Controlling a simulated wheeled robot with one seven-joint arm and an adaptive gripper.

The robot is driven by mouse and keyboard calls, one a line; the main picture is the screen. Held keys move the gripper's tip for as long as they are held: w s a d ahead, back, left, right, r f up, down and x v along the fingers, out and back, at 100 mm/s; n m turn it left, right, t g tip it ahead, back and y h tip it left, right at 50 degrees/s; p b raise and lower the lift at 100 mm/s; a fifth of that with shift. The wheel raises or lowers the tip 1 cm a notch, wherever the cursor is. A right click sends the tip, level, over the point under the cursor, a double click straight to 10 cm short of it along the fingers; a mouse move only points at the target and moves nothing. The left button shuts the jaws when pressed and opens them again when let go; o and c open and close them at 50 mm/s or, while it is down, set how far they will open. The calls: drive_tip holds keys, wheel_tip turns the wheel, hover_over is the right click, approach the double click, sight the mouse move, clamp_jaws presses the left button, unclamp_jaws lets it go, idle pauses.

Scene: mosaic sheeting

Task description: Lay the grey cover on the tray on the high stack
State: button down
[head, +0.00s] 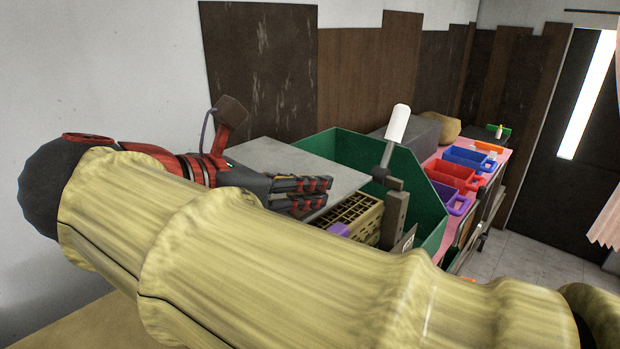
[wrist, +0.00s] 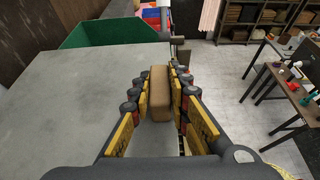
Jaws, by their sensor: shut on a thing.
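The grey cover (head: 290,166) is a broad flat board beside my gripper in the head view. It fills the left of the wrist view (wrist: 85,95). My gripper (head: 331,192) is shut on a tan block (wrist: 160,92) at the cover's right edge, which looks like its grip; the join is not clear. A beige slotted tray or crate (head: 356,214) shows just beyond and below the fingers, with a purple thing (head: 339,229) by it. My yellow-sleeved arm hides what lies lower, so I cannot tell the stack's height or whether the cover touches it.
A green bin (head: 428,205) stands just behind the cover; it also shows in the wrist view (wrist: 110,32). A pale-topped upright post (head: 397,125) rises near the fingers. Red (head: 452,175) and blue (head: 470,158) bins stand beyond. Open floor (wrist: 225,80) lies to the right.

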drive_tip(key=shift+f, duration=0.85)
drive_tip(key=shift+f+b, duration=0.45)
drive_tip(key=shift+f, duration=0.8)
drive_tip(key=c, duration=1.6)
unclamp_jaws()
drive_tip(key=shift+f, duration=0.1)
drive_tip(key=shift+a, duration=0.1)
drive_tip(key=v, duration=1.2)
